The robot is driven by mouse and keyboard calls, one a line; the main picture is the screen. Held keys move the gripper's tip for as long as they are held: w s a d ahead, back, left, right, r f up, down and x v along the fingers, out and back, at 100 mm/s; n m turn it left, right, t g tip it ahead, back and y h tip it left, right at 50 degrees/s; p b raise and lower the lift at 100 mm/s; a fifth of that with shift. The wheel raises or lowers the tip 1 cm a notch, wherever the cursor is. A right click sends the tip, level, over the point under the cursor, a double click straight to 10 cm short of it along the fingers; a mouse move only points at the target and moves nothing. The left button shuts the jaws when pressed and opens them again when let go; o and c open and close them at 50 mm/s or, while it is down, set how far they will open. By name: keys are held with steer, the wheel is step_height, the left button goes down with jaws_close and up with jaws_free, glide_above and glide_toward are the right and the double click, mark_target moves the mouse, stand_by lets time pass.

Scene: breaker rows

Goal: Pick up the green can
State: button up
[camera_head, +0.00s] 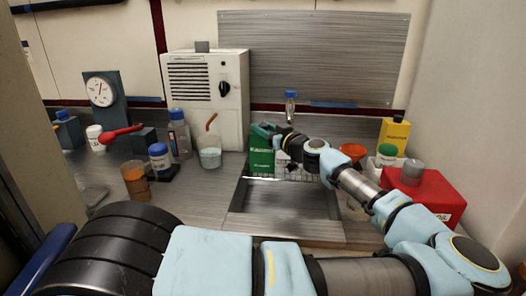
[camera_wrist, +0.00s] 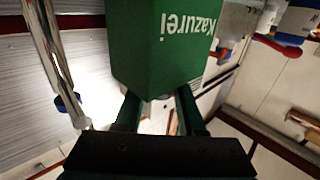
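The green can (camera_head: 261,149) is box-shaped with white lettering and stands near the wire rack in the head view. It fills the top middle of the wrist view (camera_wrist: 165,45), where its lettering appears upside down. My gripper (camera_head: 288,148) is close against its right side in the head view. In the wrist view my gripper (camera_wrist: 157,100) has its two fingers apart, with a gap showing between them. The can covers their tips, so I cannot tell whether they press on it.
A sunken metal basin (camera_head: 285,215) lies in the counter below the can. A glass beaker (camera_head: 209,153) and a blue-capped jar (camera_head: 160,158) stand to the left. A red container (camera_head: 420,190) and a yellow container (camera_head: 394,134) stand to the right. A white cabinet (camera_head: 205,95) is behind.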

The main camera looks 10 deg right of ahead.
jaws_close()
stand_by(0.8)
